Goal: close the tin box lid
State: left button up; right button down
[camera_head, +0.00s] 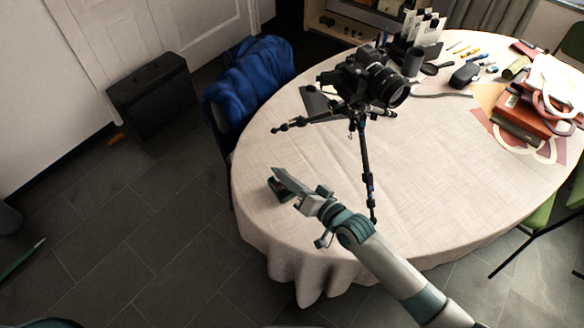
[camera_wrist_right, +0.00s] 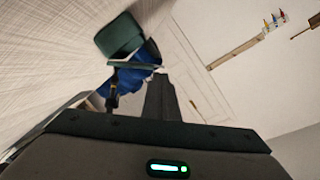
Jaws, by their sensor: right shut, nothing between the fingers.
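The small dark teal tin box (camera_head: 271,186) sits near the left edge of the round table, mostly hidden behind my right gripper. In the right wrist view a dark green, round-cornered panel (camera_wrist_right: 119,36), seemingly part of the tin, shows beyond the fingers. Its lid angle is hard to tell. My right gripper (camera_head: 279,176) is shut and empty, right at the tin in the head view. Its dark fingers also show in the right wrist view (camera_wrist_right: 150,90). I cannot tell whether they touch the tin. My left gripper is not in view.
A black camera (camera_head: 371,80) on a tripod (camera_head: 364,150) stands on the cloth-covered table (camera_head: 430,170), right of the tin. A blue garment (camera_head: 250,75) hangs over a chair at the left edge. Books (camera_head: 523,120) and small items crowd the far right. The front of the table is clear.

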jog(key=shift+s+a+f+n+h+p, duration=0.2)
jog(key=shift+s+a+n+h+p, duration=0.1)
jog(key=shift+a+n+p, duration=0.2)
jog(key=shift+s+a+f+n+h+p, duration=0.25)
jog(key=shift+n+p, duration=0.1)
jog(key=shift+n, duration=0.25)
jog(key=shift+s+a+f+n+h, duration=0.25)
jog(key=shift+a+f+n, duration=0.15)
jog(key=shift+n, duration=0.3)
jog(key=shift+s+a+f+n+t+h+p, duration=0.15)
jog(key=shift+a+f+n, duration=0.05)
jog(key=shift+f+n, duration=0.35)
jog(key=shift+s+a+f+n+t+h+p, duration=0.1)
jog(key=shift+a+f+n+t+h+p, duration=0.1)
jog(key=shift+f+n, duration=0.35)
jog(key=shift+s+a+f, duration=0.1)
jog(key=shift+f, duration=0.25)
